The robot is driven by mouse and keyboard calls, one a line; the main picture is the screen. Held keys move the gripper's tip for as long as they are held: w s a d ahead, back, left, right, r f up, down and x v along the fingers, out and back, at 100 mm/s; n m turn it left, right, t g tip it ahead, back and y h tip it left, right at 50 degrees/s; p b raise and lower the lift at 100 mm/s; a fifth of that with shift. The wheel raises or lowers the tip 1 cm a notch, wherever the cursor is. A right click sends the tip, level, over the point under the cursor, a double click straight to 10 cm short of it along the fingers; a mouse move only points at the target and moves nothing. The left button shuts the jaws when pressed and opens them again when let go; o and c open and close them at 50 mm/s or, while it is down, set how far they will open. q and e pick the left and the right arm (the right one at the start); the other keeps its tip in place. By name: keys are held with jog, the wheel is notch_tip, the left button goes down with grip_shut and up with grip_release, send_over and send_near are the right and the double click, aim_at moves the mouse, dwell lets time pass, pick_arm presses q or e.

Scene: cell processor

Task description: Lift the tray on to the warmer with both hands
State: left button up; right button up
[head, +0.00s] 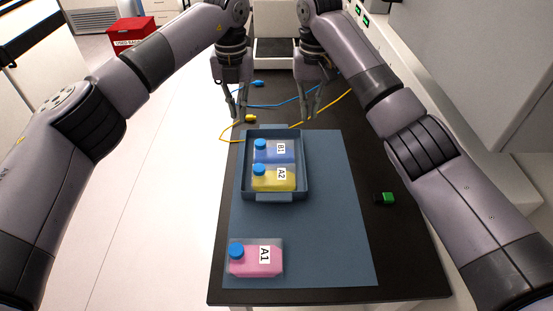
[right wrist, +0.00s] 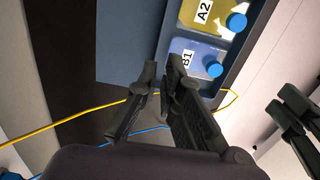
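The blue-grey tray (head: 306,180) lies on a mat on the dark bench and holds two bottles. The blue bottle B1 (head: 270,155) is at the far side and the yellow bottle A2 (head: 265,184) at the near side. The tray's rim (right wrist: 233,72) also shows in the right wrist view. My left gripper (head: 237,115) is open and empty beyond the tray's far left corner. My right gripper (head: 309,116) is open and empty beyond its far right corner; its parted fingers (right wrist: 162,70) show close up. A white device (head: 275,53), possibly the warmer, stands behind the grippers.
A pink bottle A1 (head: 257,259) lies at the mat's (head: 330,250) near left. A small green block (head: 384,198) sits on the bench (head: 400,265) at right. Blue and yellow cables (head: 338,105) cross behind the tray. A red bin (head: 132,36) stands far left.

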pick_arm(q)
jog(key=shift+s+f, duration=0.1)
pick_arm(e)
jog(key=shift+a, duration=0.1)
